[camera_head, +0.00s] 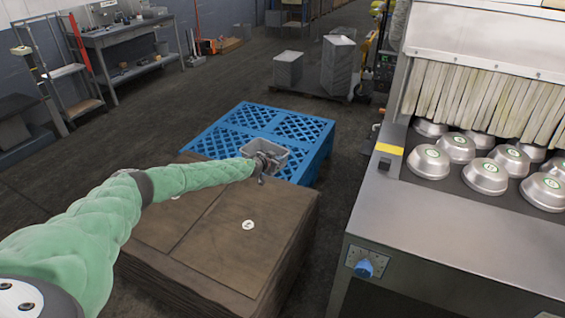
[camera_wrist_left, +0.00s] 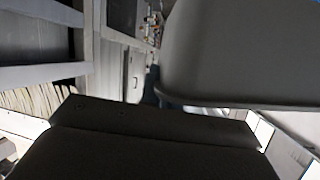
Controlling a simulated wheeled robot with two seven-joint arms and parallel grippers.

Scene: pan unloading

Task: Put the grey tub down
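The grey tub (camera_head: 280,161) is a small open box in the middle of the head view, over the near part of the blue pallet (camera_head: 303,134). My left gripper (camera_head: 264,162) is at the tub's near rim and appears shut on it. In the left wrist view the tub's smooth grey wall (camera_wrist_left: 240,50) fills the upper right, its edge against the dark gripper body at the bottom. The fingertips are hidden there. I cannot tell whether the tub touches the pallet. My right gripper is not in view.
A stack of brown sheets (camera_head: 225,235) with small white discs stands in front of the blue pallet, under my left arm. At right a metal machine (camera_head: 440,240) holds several silver pans (camera_head: 485,176) before a strip curtain. Dark floor lies between.

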